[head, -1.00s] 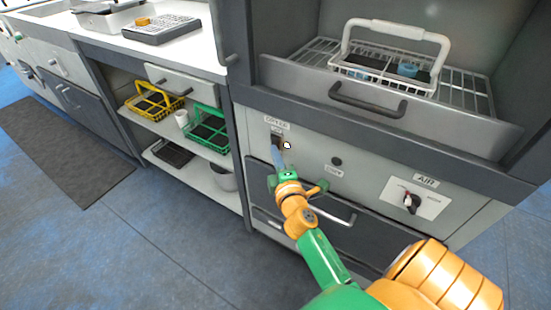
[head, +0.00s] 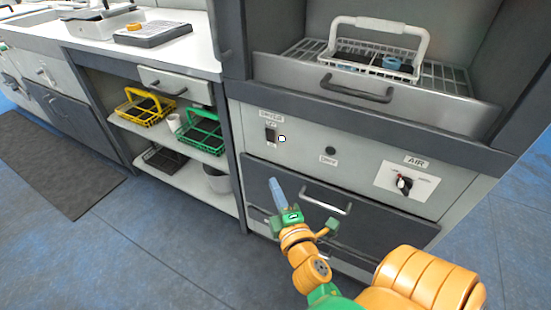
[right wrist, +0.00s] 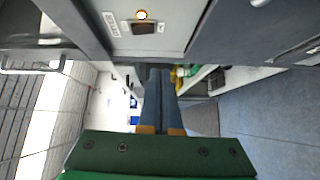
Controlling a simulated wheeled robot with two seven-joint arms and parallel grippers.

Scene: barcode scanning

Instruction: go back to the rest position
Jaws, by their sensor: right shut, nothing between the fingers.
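My right gripper (head: 275,186) is shut and empty in the head view. Its blue-grey fingertips stand in front of the dark drawer front, below and apart from the dryer's rocker switch (head: 270,135). In the right wrist view, the two fingers (right wrist: 158,75) lie side by side with nothing between them. The switch also shows at the top of that view (right wrist: 144,28), with a small lit lamp (right wrist: 142,15) by it. My left gripper is not in view.
The cabinet holds a pulled-out tray (head: 300,79) with a white wire basket (head: 345,54). Below are an air knob (head: 404,184) and a drawer handle (head: 325,201). At left, shelves hold a yellow basket (head: 147,106) and a green basket (head: 203,128).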

